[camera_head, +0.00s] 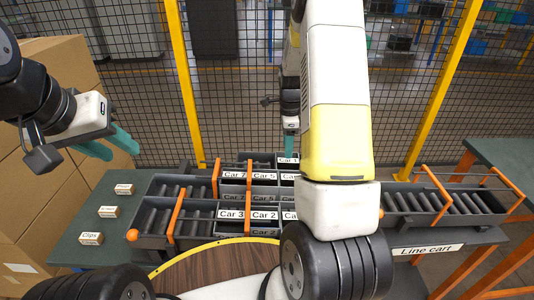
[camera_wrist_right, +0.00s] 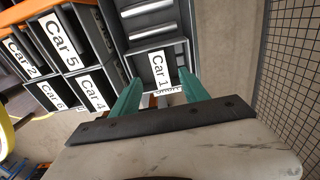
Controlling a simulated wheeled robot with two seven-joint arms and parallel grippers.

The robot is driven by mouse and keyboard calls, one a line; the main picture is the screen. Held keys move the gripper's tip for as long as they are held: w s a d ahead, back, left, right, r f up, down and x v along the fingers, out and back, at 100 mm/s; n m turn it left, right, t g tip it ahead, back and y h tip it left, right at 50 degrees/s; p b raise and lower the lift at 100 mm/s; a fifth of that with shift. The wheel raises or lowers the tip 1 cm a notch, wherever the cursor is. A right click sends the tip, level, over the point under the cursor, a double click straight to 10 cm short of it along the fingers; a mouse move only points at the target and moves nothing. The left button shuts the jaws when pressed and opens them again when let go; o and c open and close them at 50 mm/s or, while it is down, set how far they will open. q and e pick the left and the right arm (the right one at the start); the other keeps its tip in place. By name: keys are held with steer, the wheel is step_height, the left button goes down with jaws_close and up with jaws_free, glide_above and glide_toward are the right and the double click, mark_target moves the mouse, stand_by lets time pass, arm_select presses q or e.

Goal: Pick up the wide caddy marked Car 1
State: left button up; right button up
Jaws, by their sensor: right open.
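The caddy marked Car 1 (camera_wrist_right: 157,70) is a dark grey open box with a white label. In the head view its label (camera_head: 288,160) shows at the back right of the caddy group, partly hidden by my right arm. My right gripper (camera_wrist_right: 158,84) is open, with one teal finger on each side of the Car 1 label; I cannot tell whether they touch the caddy. In the head view the right gripper (camera_head: 289,145) points down at that caddy. My left gripper (camera_head: 109,145) is open and empty, above the left end of the table.
Caddies marked Car 5 (camera_wrist_right: 70,55), Car 4 (camera_wrist_right: 92,91) and others stand close beside Car 1. Orange bars cross the roller lanes. A mesh fence (camera_head: 220,120) stands behind. Small labelled blocks (camera_head: 108,211) lie on the green table at left. The line cart (camera_head: 430,249) is at right.

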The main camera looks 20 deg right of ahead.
mark_target(288, 161)
step_height(288, 161, down, 7)
steer(key=shift+d+f, duration=0.1)
steer(key=shift+d, duration=0.05)
jaws_close()
stand_by(0.4)
